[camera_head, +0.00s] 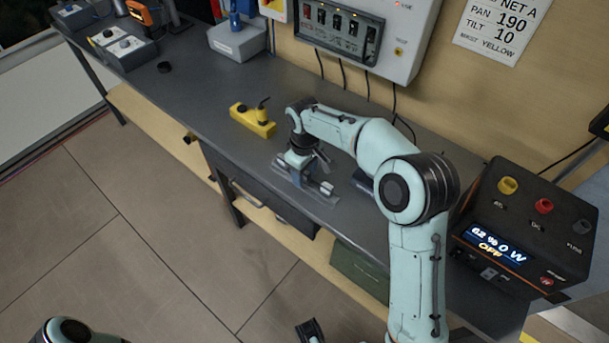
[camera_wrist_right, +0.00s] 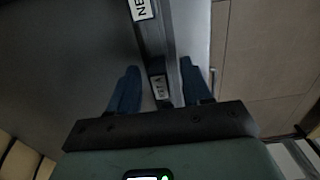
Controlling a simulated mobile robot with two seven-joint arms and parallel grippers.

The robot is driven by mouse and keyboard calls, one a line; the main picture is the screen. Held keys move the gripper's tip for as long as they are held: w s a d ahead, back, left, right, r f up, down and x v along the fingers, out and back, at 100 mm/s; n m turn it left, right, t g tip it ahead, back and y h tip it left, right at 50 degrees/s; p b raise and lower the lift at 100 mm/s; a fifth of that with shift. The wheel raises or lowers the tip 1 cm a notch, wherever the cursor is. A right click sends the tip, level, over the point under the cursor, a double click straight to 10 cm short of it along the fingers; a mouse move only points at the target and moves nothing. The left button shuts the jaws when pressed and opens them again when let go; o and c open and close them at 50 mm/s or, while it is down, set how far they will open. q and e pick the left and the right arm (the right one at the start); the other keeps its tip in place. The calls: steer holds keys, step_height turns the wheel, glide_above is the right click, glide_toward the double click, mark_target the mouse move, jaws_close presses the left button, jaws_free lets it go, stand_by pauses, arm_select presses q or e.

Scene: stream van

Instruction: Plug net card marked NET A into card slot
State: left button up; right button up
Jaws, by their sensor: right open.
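A narrow dark piece with a small label, seemingly ending in "T A" (camera_wrist_right: 159,87), lies between the blue fingers of my right gripper (camera_wrist_right: 158,88) in the wrist view. The fingers are apart, with gaps on both sides of it. A larger white label starting "NE" (camera_wrist_right: 140,8) is cut off at the top of that view. In the head view my right gripper (camera_head: 300,165) points down over a small grey fixture (camera_head: 328,189) near the bench's front edge. The arm hides part of the fixture. I cannot make out a card slot.
The dark bench (camera_head: 200,95) bears a yellow block (camera_head: 252,118) left of my right gripper. A power box (camera_head: 525,225) with a lit display stands at right. A switch panel (camera_head: 350,35) hangs on the wall, cables below. Bench left of the yellow block is mostly clear.

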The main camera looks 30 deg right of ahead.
jaws_close()
steer(key=shift+r, duration=0.1)
